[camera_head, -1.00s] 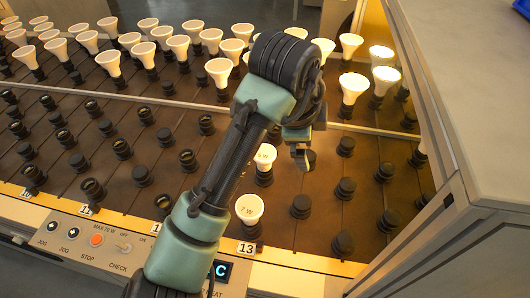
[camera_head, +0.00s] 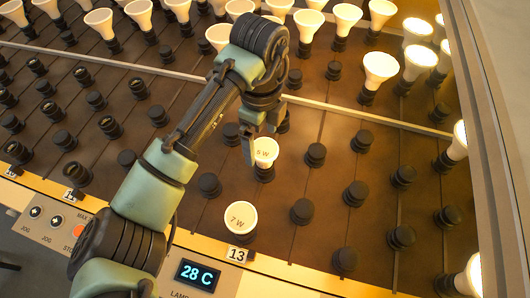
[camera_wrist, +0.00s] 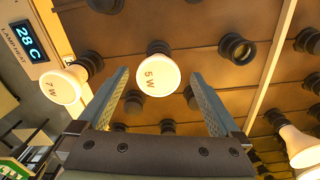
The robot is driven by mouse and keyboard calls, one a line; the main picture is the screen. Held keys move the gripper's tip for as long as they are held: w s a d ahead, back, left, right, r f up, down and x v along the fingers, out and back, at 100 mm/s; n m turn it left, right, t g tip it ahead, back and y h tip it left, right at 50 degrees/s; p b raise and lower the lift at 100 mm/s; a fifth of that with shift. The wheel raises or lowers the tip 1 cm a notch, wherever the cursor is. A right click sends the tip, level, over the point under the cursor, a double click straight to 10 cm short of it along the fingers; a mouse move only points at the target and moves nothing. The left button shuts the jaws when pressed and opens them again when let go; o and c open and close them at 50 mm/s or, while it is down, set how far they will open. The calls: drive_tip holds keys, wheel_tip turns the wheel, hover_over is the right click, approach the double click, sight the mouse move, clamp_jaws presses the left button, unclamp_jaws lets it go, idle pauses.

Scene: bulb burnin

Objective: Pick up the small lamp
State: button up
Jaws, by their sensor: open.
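A lamp marked 5 W (camera_head: 266,151) stands upright in a black socket on the brown board. In the wrist view the 5 W lamp (camera_wrist: 159,74) shows its round white face between and beyond the two fingers. My gripper (camera_head: 249,150) is open, its visible finger just left of this lamp in the head view; contact cannot be told. In the wrist view my gripper (camera_wrist: 160,85) has its fingers spread wide with nothing clasped. A lamp marked 7 W (camera_head: 240,217) stands in the front row by the label 13; the wrist view also shows it (camera_wrist: 61,86) at left.
Empty black sockets (camera_head: 302,211) surround both lamps. Larger lit lamps (camera_head: 379,68) stand in rows at the back and along the right edge. A grey cabinet wall (camera_head: 505,120) bounds the right. A display reading 28 C (camera_head: 197,273) sits at the front.

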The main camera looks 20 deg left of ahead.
wheel_tip(320, 180, down, 7)
drive_tip(key=shift+s+d+r+b, duration=0.15)
drive_tip(key=shift+r+b, duration=0.05)
drive_tip(key=shift+b, duration=0.15)
drive_tip(key=c, duration=1.3)
